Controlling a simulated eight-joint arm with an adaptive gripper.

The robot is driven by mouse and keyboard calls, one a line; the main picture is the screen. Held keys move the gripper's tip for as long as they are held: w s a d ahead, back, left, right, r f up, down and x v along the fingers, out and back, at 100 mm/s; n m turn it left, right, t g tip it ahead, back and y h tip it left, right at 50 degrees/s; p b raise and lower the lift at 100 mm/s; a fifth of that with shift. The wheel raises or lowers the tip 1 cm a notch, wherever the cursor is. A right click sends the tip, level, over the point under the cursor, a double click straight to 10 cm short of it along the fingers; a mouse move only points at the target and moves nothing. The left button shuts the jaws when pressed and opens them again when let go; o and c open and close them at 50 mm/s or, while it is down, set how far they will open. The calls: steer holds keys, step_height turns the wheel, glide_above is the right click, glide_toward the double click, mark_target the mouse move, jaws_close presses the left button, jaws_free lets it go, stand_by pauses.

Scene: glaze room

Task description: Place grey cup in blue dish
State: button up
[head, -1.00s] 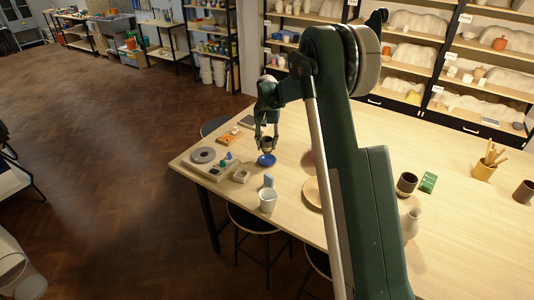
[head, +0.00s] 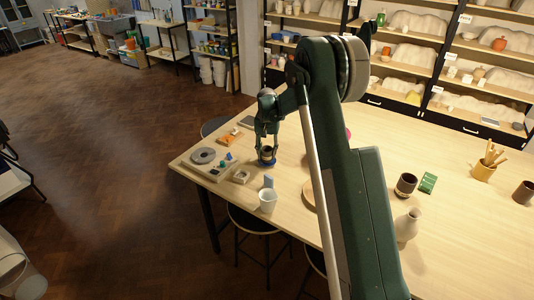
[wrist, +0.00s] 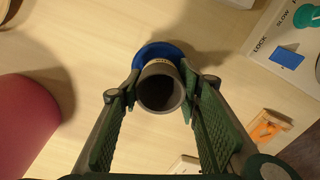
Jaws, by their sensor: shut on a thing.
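The grey cup (wrist: 160,88) is upright between the fingers of my gripper (wrist: 160,90) in the wrist view, its dark opening facing the camera. My gripper is shut on it. The blue dish (wrist: 158,50) shows as a blue rim behind and beyond the cup; the rest of it is hidden by the cup. In the head view my gripper (head: 267,150) points down over the table, with the cup (head: 268,152) low between its fingers. The blue dish (head: 266,163) is right beneath the cup. Whether the cup touches the dish I cannot tell.
A grey wheel device (head: 204,156) stands left of my gripper. A pink round object (wrist: 25,125) is at the wrist view's left. A dark cup (head: 406,184) stands farther right.

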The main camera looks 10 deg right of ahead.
steer(key=shift+f, duration=0.2)
steer(key=o, duration=0.9)
steer(key=shift+o, duration=0.2)
steer(key=shift+r, duration=0.2)
step_height(320, 180, up, 12)
steer(key=shift+f+b, duration=0.25)
steer(key=shift+b, duration=0.1)
steer(key=shift+r, duration=0.25)
